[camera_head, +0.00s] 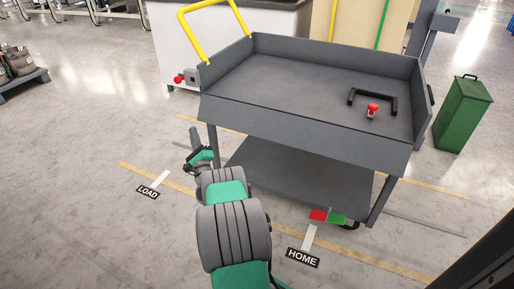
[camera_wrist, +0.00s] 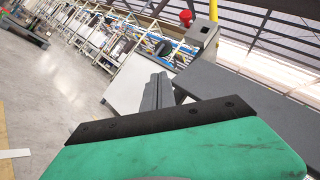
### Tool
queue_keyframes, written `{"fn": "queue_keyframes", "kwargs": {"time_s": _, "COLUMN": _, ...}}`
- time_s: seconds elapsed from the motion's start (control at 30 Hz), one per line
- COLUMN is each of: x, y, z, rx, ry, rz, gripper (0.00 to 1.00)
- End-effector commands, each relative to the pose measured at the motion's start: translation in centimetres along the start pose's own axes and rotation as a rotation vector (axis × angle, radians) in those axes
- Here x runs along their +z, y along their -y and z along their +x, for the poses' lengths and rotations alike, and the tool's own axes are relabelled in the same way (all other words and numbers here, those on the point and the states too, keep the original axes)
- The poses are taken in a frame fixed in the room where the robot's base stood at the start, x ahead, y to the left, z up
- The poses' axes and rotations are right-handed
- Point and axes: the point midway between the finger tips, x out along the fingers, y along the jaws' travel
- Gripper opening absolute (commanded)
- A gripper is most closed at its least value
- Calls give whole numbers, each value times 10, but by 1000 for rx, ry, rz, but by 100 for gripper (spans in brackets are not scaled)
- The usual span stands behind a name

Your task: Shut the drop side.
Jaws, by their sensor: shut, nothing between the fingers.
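The grey cart (camera_head: 300,85) has a top deck with raised walls at the back, left and right. Its drop side (camera_head: 300,136) is the long front panel, which hangs down below the deck edge, so that side of the deck is open. My gripper (camera_head: 194,138) is shut and empty, low beside the cart's front left corner, apart from the panel as far as I can tell. Its closed fingers (camera_wrist: 158,92) point forward in the wrist view, with a grey cart surface (camera_wrist: 245,105) to their right. A red knob (camera_head: 179,79) on a grey bracket sits at the cart's left end; it also shows in the wrist view (camera_wrist: 186,17).
A black bracket-shaped handle (camera_head: 372,97) and a small red-topped item (camera_head: 372,110) are on the deck. A red and green pedal (camera_head: 327,217) is low at the front. A green bin (camera_head: 462,113) stands at right. Floor in front is clear, with LOAD and HOME marks.

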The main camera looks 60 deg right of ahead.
Motion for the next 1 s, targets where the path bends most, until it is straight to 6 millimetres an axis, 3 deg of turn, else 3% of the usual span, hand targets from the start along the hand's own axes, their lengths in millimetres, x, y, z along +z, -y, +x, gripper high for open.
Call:
{"fn": "queue_keyframes", "kwargs": {"time_s": 0.03, "x": -56, "y": 19, "z": -40, "rx": -151, "ry": -56, "rz": 119, "gripper": 0}}
{"fn": "queue_keyframes", "kwargs": {"time_s": 0.1, "x": -104, "y": 54, "z": -90, "rx": -362, "ry": -83, "rz": 268, "gripper": 0}}
{"fn": "queue_keyframes", "kwargs": {"time_s": 0.2, "x": -145, "y": 87, "z": -150, "rx": -571, "ry": -87, "rz": 397, "gripper": 0}}
{"fn": "queue_keyframes", "kwargs": {"time_s": 0.3, "x": -161, "y": 103, "z": -182, "rx": -678, "ry": -78, "rz": 453, "gripper": 0}}
{"fn": "queue_keyframes", "kwargs": {"time_s": 0.4, "x": -165, "y": 110, "z": -187, "rx": -706, "ry": -73, "rz": 468, "gripper": 0}}
{"fn": "queue_keyframes", "kwargs": {"time_s": 0.53, "x": -167, "y": 118, "z": -175, "rx": -704, "ry": -73, "rz": 465, "gripper": 0}}
{"fn": "queue_keyframes", "kwargs": {"time_s": 0.77, "x": -174, "y": 138, "z": -149, "rx": -701, "ry": -73, "rz": 463, "gripper": 0}}
{"fn": "queue_keyframes", "kwargs": {"time_s": 1.0, "x": -187, "y": 168, "z": -110, "rx": -703, "ry": -70, "rz": 464, "gripper": 0}}
